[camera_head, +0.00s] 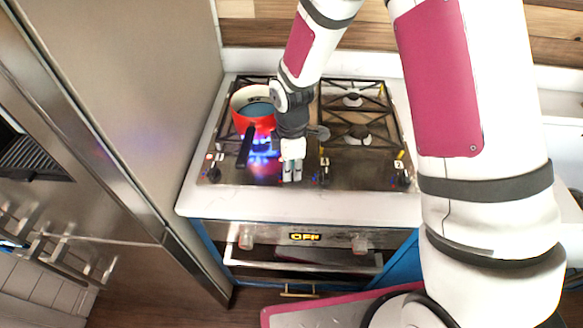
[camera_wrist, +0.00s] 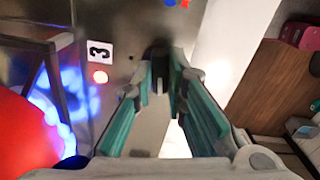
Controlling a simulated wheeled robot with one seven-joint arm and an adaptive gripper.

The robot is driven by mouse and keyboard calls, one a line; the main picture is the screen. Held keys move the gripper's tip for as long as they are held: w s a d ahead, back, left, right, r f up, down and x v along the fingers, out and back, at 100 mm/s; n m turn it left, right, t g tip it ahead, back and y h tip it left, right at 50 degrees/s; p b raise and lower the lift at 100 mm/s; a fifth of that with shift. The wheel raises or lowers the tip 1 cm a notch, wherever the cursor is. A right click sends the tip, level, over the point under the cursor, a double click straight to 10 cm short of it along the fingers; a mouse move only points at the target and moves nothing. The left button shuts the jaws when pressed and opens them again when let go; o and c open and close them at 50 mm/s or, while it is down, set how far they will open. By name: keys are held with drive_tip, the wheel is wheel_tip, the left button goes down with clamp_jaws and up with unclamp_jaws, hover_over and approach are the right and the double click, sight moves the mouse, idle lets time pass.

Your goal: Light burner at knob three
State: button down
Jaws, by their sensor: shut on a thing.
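My gripper (camera_head: 292,176) points down at the front edge of the stove (camera_head: 355,180). In the wrist view its teal-lined fingers (camera_wrist: 163,75) are closed on a dark knob (camera_wrist: 158,50). In the head view my gripper hides this knob. Blue flames (camera_head: 263,148) burn at the front left of the stove; they also show in the wrist view (camera_wrist: 52,112). A red pot (camera_head: 250,122) with a black handle (camera_head: 245,148) stands behind them at the left.
Other knobs are at the left (camera_head: 214,175), beside label 1 (camera_head: 323,178) and beside label 2 (camera_head: 403,180). The right burners (camera_head: 358,132) hold no pot. A steel fridge (camera_head: 150,90) stands close on the left. The oven display (camera_head: 304,237) reads OFF.

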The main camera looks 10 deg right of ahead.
sight(292, 172)
drive_tip(key=m, duration=0.3)
drive_tip(key=c, duration=1.6)
unclamp_jaws()
drive_tip(key=shift+r, duration=0.15)
wheel_tip(292, 172, up, 12)
